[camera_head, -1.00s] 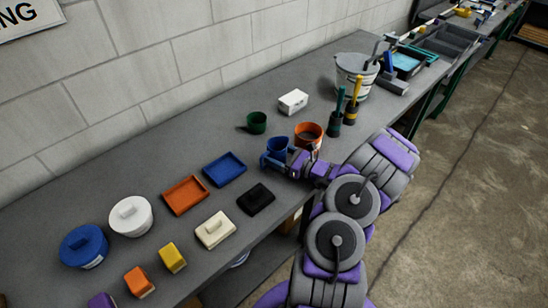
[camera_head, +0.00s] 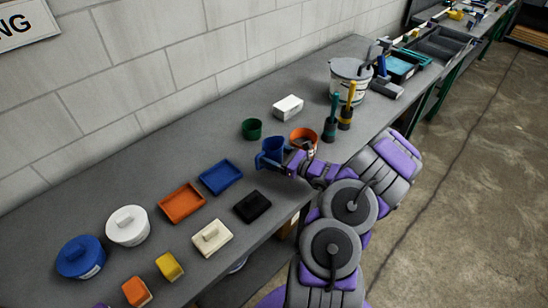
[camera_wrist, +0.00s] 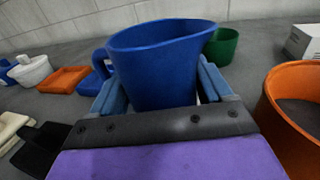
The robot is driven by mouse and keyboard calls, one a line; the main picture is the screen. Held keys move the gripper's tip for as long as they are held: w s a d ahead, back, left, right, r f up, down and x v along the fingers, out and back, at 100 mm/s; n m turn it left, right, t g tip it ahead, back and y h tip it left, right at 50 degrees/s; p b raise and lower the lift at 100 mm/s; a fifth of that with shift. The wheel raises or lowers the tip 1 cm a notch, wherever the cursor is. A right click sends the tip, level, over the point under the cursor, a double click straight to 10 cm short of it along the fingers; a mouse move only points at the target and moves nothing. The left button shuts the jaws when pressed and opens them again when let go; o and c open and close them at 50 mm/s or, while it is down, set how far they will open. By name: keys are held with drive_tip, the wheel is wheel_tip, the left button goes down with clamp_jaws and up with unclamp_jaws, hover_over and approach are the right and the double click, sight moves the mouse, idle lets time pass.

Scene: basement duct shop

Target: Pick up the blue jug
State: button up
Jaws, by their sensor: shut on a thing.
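The orange pot (camera_head: 304,138) stands close on the right and the green cup (camera_head: 251,129) just behind. A white box (camera_head: 287,107), dark-based brushes (camera_head: 330,128) and a bucket (camera_head: 351,80) stand farther back. Blue (camera_head: 221,177) and orange (camera_head: 181,203) trays lie to the left.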

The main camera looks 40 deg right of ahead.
drive_tip(key=shift+a+r+p+v, duration=0.1)
drive_tip(key=shift+r+p+v, duration=0.3)
drive_tip(key=shift+v, duration=2.25)
drive_tip(key=shift+a+r+p+v, duration=0.15)
drive_tip(key=shift+p+v, duration=0.6)
drive_tip(key=shift+v, duration=1.85)
drive_tip(key=shift+r+p+v, duration=0.25)
drive_tip(key=shift+p+v, duration=0.3)
drive_tip(key=shift+v, duration=2.1)
drive_tip(key=shift+s, duration=0.2)
drive_tip(key=shift+w, duration=0.15)
